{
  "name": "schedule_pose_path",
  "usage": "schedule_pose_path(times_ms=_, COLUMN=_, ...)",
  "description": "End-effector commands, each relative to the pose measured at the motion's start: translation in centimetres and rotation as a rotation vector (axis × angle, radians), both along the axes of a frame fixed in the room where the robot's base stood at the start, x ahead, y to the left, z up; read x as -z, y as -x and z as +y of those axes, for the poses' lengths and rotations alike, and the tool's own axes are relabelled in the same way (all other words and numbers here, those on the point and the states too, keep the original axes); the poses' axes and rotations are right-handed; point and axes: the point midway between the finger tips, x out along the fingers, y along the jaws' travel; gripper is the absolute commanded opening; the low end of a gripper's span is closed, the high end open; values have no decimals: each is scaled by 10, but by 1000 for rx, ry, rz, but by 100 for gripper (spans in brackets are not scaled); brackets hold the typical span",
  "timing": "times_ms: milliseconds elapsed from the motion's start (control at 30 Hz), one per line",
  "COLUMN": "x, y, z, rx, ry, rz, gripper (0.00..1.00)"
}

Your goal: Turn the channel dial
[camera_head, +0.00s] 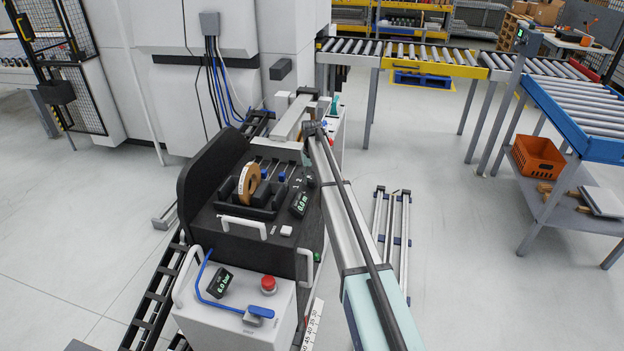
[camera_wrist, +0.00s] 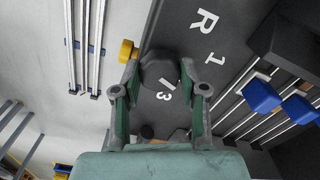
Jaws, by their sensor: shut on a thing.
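The channel dial (camera_wrist: 158,74) is a dark, roundish knob on a black panel (camera_wrist: 180,28) marked with a white R, 1 and 3 in the wrist view. My gripper (camera_wrist: 160,79) has its two green-padded fingers on either side of the dial and is shut on it. Part of another white mark is covered by the dial. In the head view my arm (camera_head: 352,225) reaches over the right side of the black-topped machine (camera_head: 250,230); the dial and the fingertips cannot be made out there.
A tape roll (camera_head: 249,181) stands in the machine's holder. Handles and a red button (camera_head: 268,284) are at its front.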

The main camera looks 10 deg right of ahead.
Motion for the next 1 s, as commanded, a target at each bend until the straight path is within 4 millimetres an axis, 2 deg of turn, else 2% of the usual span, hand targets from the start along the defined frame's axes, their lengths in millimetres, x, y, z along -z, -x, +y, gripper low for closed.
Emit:
schedule_pose_path(times_ms=67, x=2, y=2, z=0, rx=0, ry=0, rz=5, gripper=8)
schedule_pose_path(times_ms=100, x=2, y=2, z=0, rx=-1, ry=0, rz=5, gripper=46)
schedule_pose_path(times_ms=167, x=2, y=2, z=0, rx=-1, ry=0, rz=4, gripper=67)
schedule_pose_path(times_ms=467, x=1, y=1, z=0, rx=-1, ry=0, rz=2, gripper=68)
schedule_pose_path(times_ms=633, x=-8, y=0, z=0, rx=-1, ry=0, rz=0, gripper=68)
schedule_pose_path(times_ms=767, x=-26, y=0, z=0, rx=-1, ry=0, rz=0, gripper=68)
schedule_pose_path(times_ms=1000, x=-73, y=0, z=0, rx=-1, ry=0, rz=-1, gripper=68)
